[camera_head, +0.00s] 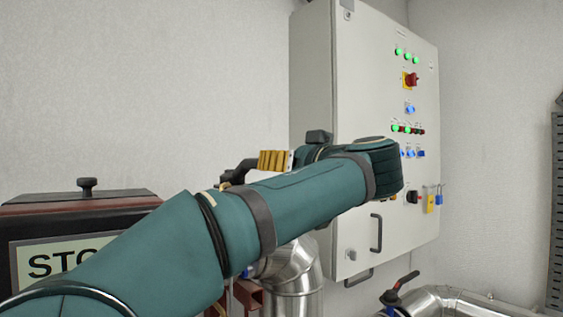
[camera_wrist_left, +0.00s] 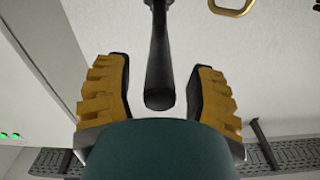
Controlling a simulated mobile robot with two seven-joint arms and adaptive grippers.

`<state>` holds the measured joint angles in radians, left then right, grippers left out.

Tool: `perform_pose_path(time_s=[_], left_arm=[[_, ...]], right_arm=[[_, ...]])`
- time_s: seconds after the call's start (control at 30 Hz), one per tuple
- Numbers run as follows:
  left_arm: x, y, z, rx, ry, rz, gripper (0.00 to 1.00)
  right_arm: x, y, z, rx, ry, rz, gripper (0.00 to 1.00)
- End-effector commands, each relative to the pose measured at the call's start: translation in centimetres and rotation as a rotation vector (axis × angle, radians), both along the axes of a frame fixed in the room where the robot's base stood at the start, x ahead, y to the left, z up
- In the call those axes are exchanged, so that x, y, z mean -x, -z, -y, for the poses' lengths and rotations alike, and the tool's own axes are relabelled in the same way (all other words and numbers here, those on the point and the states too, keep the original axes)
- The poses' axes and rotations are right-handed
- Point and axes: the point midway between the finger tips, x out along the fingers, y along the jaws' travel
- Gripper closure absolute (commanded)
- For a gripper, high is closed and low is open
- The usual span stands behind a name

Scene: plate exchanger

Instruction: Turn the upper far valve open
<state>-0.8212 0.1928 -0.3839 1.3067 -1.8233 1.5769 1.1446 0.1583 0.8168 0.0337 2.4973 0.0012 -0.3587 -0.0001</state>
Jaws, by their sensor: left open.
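My left gripper (camera_head: 275,160) has yellow ribbed fingers and shows in the head view behind my teal arm, left of the control cabinet. In the left wrist view its two fingers (camera_wrist_left: 158,92) are open on either side of a black lever handle (camera_wrist_left: 159,65). The handle comes down from the top of the picture, its rounded end between the fingers, with gaps on both sides. In the head view, a dark lever (camera_head: 236,174) extends left of the fingers and seems to be the same handle. Its valve body is hidden. My right gripper is not in view.
A light grey control cabinet (camera_head: 348,225) stands close behind my arm. A silver pipe (camera_head: 292,285) lies below my forearm. Another black lever with a red tip (camera_head: 400,287) is at lower right. A dark box with a sign (camera_head: 85,205) stands at left.

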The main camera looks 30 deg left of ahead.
Motion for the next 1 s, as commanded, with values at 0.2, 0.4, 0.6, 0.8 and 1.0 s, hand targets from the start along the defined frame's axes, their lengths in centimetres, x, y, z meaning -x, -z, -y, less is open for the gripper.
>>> perform_pose_path(time_s=[0.2, 0.4, 0.6, 0.8, 1.0], left_arm=[[-0.26, 0.04, -0.69, 0.001, 0.000, -0.001, 0.44], [-0.25, 0.05, -0.66, 0.001, 0.000, -0.001, 0.45], [-0.25, 0.04, -0.64, 0.001, 0.000, 0.000, 1.00], [-0.24, 0.04, -0.64, 0.001, 0.000, 0.000, 1.00], [-0.22, 0.04, -0.11, 0.001, -0.006, 0.000, 1.00]], right_arm=[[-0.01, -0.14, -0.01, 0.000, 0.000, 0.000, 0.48], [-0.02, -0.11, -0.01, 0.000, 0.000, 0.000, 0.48], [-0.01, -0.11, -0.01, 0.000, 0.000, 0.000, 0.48], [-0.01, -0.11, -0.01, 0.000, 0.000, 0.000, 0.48], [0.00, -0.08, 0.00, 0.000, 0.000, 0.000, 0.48]])
